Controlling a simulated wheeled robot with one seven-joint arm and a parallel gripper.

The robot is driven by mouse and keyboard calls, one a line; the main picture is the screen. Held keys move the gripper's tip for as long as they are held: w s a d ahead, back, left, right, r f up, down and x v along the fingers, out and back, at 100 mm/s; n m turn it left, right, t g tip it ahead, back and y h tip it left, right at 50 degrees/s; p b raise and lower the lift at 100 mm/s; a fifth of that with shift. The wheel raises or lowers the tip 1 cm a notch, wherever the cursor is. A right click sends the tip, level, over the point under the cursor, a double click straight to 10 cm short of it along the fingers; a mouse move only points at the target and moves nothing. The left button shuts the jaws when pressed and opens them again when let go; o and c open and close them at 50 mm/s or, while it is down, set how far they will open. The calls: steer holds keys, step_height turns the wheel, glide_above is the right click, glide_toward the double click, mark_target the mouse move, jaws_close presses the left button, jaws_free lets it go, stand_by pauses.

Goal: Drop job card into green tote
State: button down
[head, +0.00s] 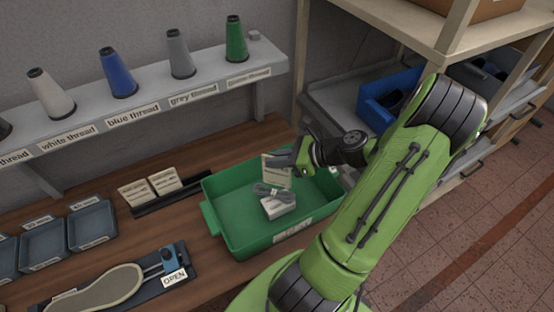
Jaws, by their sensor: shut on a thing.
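The green tote (228,214) stands on the wooden bench in the middle of the head view. My gripper (282,163) comes in from the right and is over the far right part of the tote. It is shut on a job card (276,176), a cream card with small print that hangs upright from the jaws. The card's lower edge overlaps the tote in this view; its exact height above the floor cannot be told. In the tote are a small white box (278,208) and a bundle of grey cord (273,191).
Two more cards (150,187) stand in a black holder left of the tote. Grey trays (92,224) and a device with an OPEN label (174,278) lie farther left. A shelf of thread cones (150,110) runs behind. A blue bin (374,104) sits on the rack at right.

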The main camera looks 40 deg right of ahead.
steer(key=c, duration=1.1)
jaws_free()
steer(key=shift+s, duration=0.1)
steer(key=p+v, duration=0.4)
steer(key=v, duration=1.1)
steer(key=shift+s, duration=0.35)
steer(key=shift+w+r, duration=0.1)
